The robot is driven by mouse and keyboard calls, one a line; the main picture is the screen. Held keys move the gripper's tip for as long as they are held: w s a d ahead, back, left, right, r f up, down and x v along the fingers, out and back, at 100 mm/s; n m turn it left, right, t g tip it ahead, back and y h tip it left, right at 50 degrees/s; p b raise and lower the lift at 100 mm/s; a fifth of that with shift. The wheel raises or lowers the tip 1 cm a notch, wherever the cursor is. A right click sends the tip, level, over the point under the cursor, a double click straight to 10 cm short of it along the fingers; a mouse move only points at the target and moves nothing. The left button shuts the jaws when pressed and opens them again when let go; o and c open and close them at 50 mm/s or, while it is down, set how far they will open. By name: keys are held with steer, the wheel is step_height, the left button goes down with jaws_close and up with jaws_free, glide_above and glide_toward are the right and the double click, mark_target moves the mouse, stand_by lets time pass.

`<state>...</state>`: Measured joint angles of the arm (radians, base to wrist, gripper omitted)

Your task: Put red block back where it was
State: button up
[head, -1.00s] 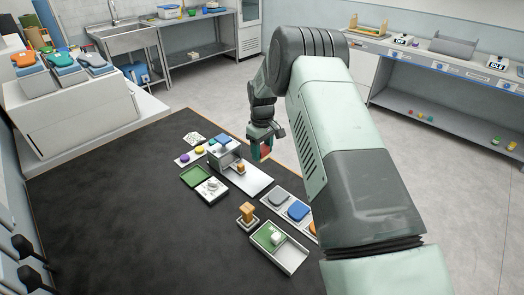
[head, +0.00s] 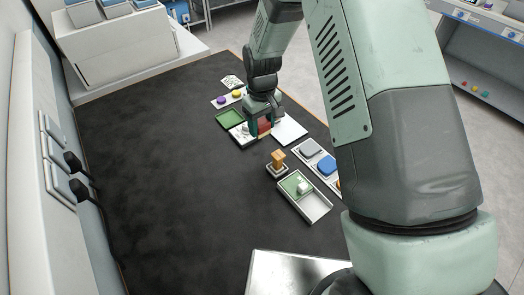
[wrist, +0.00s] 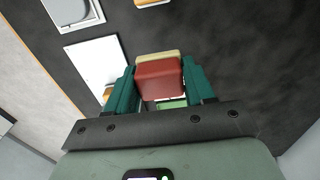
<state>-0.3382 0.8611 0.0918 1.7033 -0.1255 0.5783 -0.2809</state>
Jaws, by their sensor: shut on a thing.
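The red block (wrist: 160,80) is held between the green fingers of my gripper (wrist: 160,88) in the wrist view, with a pale tan layer showing along its far edge. In the head view, my gripper (head: 264,128) is shut on the red block (head: 265,126), above the area between the green-and-white tray (head: 229,118) and the white plate (head: 290,132). The contact or gap below the block is hidden. The white plate also shows in the wrist view (wrist: 92,62), left of the gripper.
Several things stand nearby on the dark table (head: 170,170): an orange block on a small stand (head: 278,160), a tray with a white cube (head: 310,206), a panel with grey and blue pads (head: 322,160), and a strip with purple and yellow discs (head: 228,99). The table's left part is clear.

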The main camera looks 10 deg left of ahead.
mark_target(262, 154)
step_height(262, 154, down, 10)
steer(key=shift+s+r, duration=0.1)
steer(key=shift+r, duration=0.15)
steer(key=shift+f, duration=0.1)
steer(key=o, duration=1)
